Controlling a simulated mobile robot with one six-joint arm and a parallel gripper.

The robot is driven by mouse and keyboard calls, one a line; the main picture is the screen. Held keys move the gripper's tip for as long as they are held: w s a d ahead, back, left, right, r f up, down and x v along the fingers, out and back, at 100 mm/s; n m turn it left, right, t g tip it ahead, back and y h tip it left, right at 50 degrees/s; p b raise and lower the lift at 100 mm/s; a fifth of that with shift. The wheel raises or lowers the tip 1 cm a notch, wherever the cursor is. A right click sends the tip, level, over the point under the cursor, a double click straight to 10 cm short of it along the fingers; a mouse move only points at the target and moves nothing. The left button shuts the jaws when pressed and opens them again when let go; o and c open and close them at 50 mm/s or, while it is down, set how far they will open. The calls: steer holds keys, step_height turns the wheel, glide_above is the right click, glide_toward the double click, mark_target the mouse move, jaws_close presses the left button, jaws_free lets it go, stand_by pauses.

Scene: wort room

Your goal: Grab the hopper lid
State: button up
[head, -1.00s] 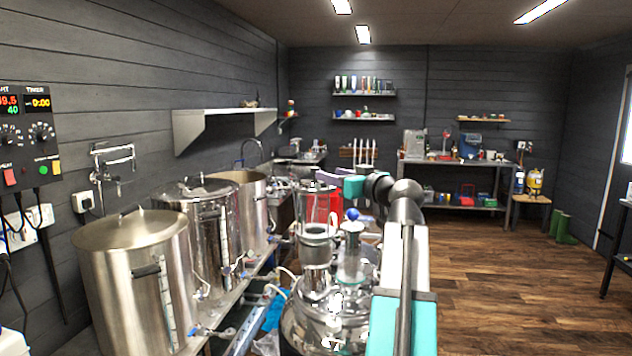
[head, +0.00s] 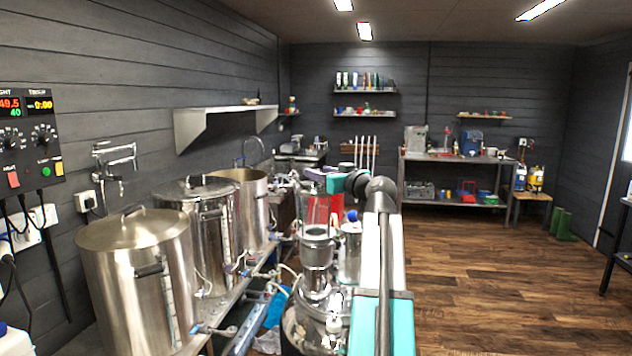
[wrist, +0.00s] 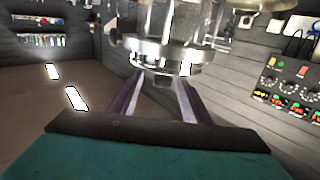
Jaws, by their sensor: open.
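In the head view, a clear glass hopper cylinder (head: 316,211) stands on a metal collar (head: 317,240) above a shiny steel vessel (head: 303,318). My gripper (head: 312,174) is at the height of the cylinder's top. It covers that spot, so I cannot make out the hopper lid there. In the wrist view, which looks upside down, my gripper (wrist: 160,76) is open, with its two fingers apart. A pale round metal and glass fitting (wrist: 150,50) lies just beyond the fingertips. I cannot tell whether it is the lid or whether the fingers touch it.
Several steel kettles, the nearest a large lidded one (head: 140,275), line the left bench. A wall shelf (head: 222,118) juts out above them. A control panel (head: 28,137) hangs at the left. A workbench (head: 455,160) stands at the back. The wooden floor (head: 490,290) is clear on the right.

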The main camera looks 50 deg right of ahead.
steer(key=shift+w, duration=0.25)
steer(key=shift+w, duration=0.1)
steer(key=shift+w+d+r+p, duration=0.1)
steer(key=shift+w+r+p, duration=0.1)
steer(key=shift+w+p, duration=0.35)
steer(key=shift+p+x, duration=0.9)
steer(key=shift+x, duration=1.1)
jaws_close()
